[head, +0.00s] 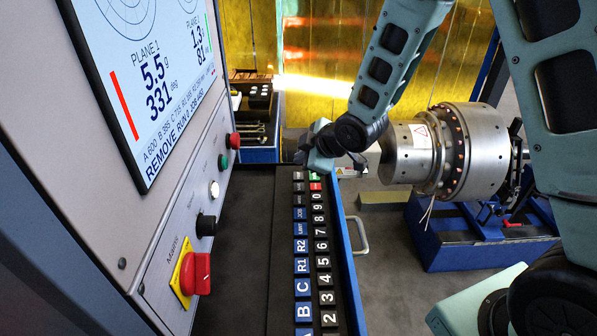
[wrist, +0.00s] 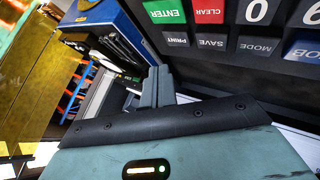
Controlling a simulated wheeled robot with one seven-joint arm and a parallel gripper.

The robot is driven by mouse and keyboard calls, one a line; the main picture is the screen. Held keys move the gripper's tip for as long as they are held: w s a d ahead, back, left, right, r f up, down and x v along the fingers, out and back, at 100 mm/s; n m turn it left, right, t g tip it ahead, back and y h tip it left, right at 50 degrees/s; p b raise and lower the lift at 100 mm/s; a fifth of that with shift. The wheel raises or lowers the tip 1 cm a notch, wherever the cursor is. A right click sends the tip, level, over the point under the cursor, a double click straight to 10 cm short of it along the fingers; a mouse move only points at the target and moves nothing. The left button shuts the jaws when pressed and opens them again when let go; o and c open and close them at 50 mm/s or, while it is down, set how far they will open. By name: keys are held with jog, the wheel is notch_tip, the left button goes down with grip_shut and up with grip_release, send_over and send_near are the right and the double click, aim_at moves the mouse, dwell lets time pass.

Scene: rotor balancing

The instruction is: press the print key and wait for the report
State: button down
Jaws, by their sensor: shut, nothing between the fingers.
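The print key (wrist: 175,39) is a dark key marked PRINT in the wrist view, beside the green ENTER key (wrist: 164,11) and the SAVE key (wrist: 211,42). In the head view it appears to be the far key of the left column (head: 298,175); its label is too small to read there. My gripper (wrist: 158,76) is shut and empty, with its fingertips close to the print key. A gap seems to show between them, but contact is hard to judge. In the head view my gripper (head: 302,157) is at the keyboard's far end. I see no printed report.
The machine's screen (head: 150,80) shows 5.5 g at 331 deg for plane 1. A red rotary switch (head: 197,273) and several buttons stick out on the panel at left. The steel rotor (head: 470,150) is at right. A blue tray of tools (head: 260,154) is behind the keyboard.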

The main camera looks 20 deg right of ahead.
jog(key=shift+r+p, duration=0.8)
jog(key=shift+r, duration=0.7)
jog(key=shift+f, duration=0.1)
